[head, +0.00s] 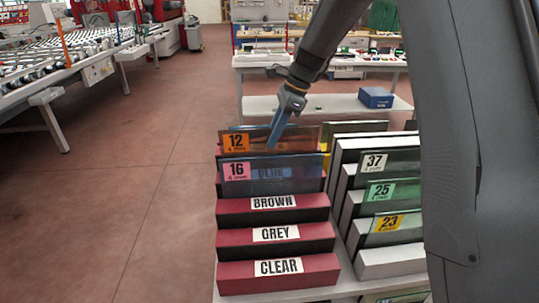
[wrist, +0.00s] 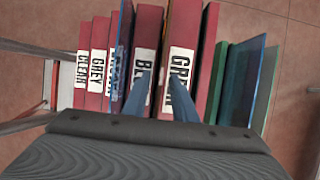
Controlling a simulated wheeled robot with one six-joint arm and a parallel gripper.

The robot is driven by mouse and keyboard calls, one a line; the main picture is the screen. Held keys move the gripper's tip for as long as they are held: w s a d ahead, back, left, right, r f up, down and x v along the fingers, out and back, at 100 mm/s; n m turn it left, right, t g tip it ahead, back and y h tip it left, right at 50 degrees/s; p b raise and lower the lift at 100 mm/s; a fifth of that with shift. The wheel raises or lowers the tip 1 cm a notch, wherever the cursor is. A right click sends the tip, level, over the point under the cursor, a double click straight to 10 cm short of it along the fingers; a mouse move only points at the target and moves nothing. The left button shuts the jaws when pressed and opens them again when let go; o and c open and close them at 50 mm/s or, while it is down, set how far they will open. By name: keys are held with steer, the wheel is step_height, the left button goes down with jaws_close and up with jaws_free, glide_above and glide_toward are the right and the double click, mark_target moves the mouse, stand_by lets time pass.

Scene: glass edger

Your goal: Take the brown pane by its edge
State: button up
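The pane tagged 12 (head: 299,137) is thin and orange-brown. It stands upright in the red stepped rack, behind the bluish pane tagged 16 (head: 290,172). My gripper (head: 274,143) points down at the tagged-12 pane's upper edge, one blue finger showing in front of it. In the wrist view my gripper (wrist: 160,76) is open, its two fingers apart over the slot between the BLUE and GREEN steps. A thin dark edge lies between them; whether they touch it I cannot tell. The bluish pane also shows in the wrist view (wrist: 123,50), left of the fingers.
The rack's BROWN (head: 225,207), GREY (head: 228,237) and CLEAR (head: 232,277) steps are in front. A white rack (head: 385,264) with panes tagged 37, 25 and 23 stands close on the right. Open floor (head: 120,200) lies to the left.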

steer(key=shift+p+x, duration=0.4)
steer(key=shift+x, duration=1.15)
steer(key=shift+s, duration=0.1)
jaws_close()
steer(key=shift+r, duration=0.1)
